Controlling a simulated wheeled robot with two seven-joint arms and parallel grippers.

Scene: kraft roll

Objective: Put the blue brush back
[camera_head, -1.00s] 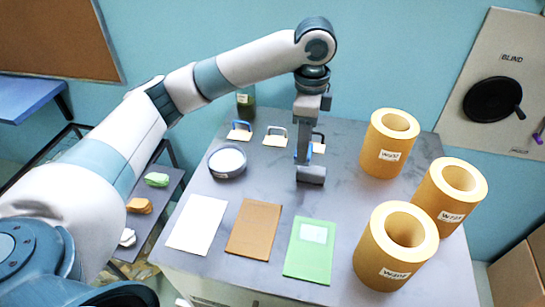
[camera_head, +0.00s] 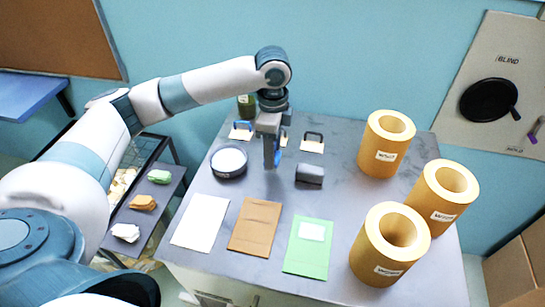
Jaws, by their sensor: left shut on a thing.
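My left gripper (camera_head: 270,155) is shut on the blue brush (camera_head: 277,156), mostly hidden behind the fingers; only a blue strip shows. It is over the back middle of the grey table (camera_head: 345,215), to the right of the round dish. At the back edge stand a blue-framed holder (camera_head: 241,131) with a cream label and a black-framed holder (camera_head: 312,143) with one. Another holder between them is largely hidden behind my gripper. I cannot tell whether the brush touches the table. My right gripper is not in view.
A dark block (camera_head: 309,174) lies to the right of my gripper. The round dish (camera_head: 229,162) has white contents. White (camera_head: 200,221), brown (camera_head: 255,227) and green (camera_head: 307,248) sheets lie in front. Kraft rolls (camera_head: 390,243) stand at right. A green jar (camera_head: 246,105) is behind.

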